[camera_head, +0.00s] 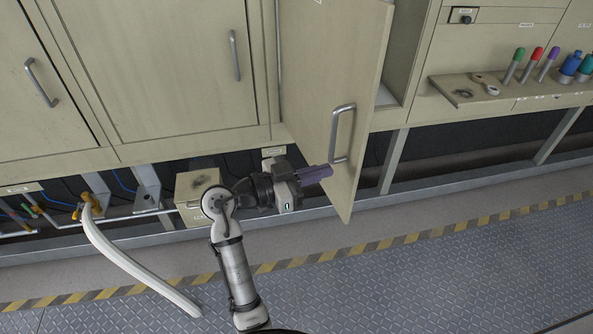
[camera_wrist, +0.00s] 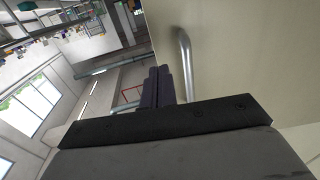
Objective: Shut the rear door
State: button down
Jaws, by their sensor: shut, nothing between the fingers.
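I cannot tell from a label whether this is the rear door. My gripper (camera_head: 329,170) has its purple fingers shut and empty, beside the lower end of the handle and close to the door face. In the wrist view the shut fingers (camera_wrist: 158,87) are left of the handle (camera_wrist: 184,65) and the door panel (camera_wrist: 245,50). Whether they touch the door is unclear.
Two shut cabinet doors (camera_head: 155,65) (camera_head: 35,95) are at the left. A shelf (camera_head: 470,92) with coloured tools is at the right. A small box (camera_head: 197,190) and a white hose (camera_head: 125,262) are below. The patterned floor (camera_head: 430,285) is clear.

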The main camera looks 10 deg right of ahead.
aim_at(356, 161)
jog(key=p+x, duration=0.2)
jog(key=x, duration=0.3)
jog(key=shift+r, duration=0.1)
jog(key=shift+d, duration=0.3)
